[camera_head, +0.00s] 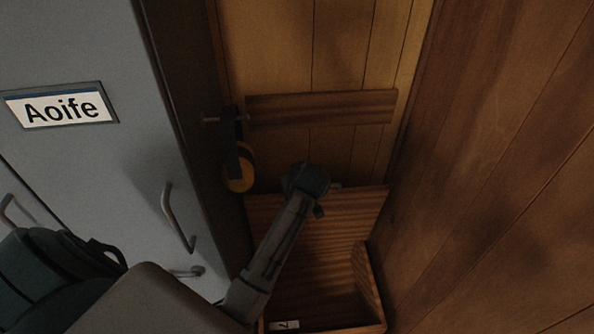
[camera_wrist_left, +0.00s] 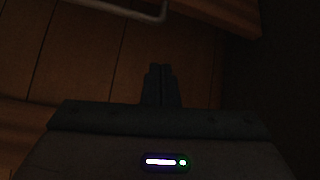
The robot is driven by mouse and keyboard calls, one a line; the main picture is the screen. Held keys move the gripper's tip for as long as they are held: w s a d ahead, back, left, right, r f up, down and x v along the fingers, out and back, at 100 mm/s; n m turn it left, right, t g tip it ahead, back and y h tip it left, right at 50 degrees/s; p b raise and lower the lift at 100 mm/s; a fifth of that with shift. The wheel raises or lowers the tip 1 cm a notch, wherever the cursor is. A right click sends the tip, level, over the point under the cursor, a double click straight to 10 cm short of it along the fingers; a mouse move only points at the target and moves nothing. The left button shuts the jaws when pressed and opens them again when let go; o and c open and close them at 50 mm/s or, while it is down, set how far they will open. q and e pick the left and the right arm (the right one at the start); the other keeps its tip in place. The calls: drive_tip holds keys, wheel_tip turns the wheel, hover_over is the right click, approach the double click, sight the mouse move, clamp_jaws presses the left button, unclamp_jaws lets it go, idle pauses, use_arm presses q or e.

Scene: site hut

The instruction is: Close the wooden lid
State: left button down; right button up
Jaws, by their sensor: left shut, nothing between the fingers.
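The wooden lid (camera_head: 345,215) seems to be the broad reddish-brown panel standing raised at the back of an open wooden box (camera_head: 367,285), against the wall. The box's right side wall and part of its front edge show. My left arm reaches across from the lower left, and my left gripper (camera_head: 318,190) is at the lid's upper edge; I cannot tell whether it touches. In the left wrist view the fingers (camera_wrist_left: 160,85) are together and empty, with dark wood around them. My arm hides part of the lid and the box's left side. My right gripper is not in view.
A grey locker (camera_head: 110,170) with handles stands on the left. A wooden board (camera_head: 320,107) is fixed to the back wall, and a yellow roll (camera_head: 241,170) hangs beside it. A plank wall (camera_head: 500,170) closes in the right. The space between is narrow.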

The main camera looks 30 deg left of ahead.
use_arm(q)
drive_tip(key=p+x, duration=0.4)
drive_tip(key=x, duration=0.1)
drive_tip(key=p+x, duration=0.2)
drive_tip(key=shift+d+f, duration=0.2)
drive_tip(key=shift+f, duration=0.35)
drive_tip(key=shift+s+d+f, duration=0.2)
drive_tip(key=shift+s+d, duration=0.15)
drive_tip(key=shift+d, duration=0.05)
drive_tip(key=shift+f, duration=0.15)
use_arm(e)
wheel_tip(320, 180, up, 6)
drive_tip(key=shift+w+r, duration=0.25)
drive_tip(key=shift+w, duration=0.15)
use_arm(q)
drive_tip(key=shift+a, duration=0.1)
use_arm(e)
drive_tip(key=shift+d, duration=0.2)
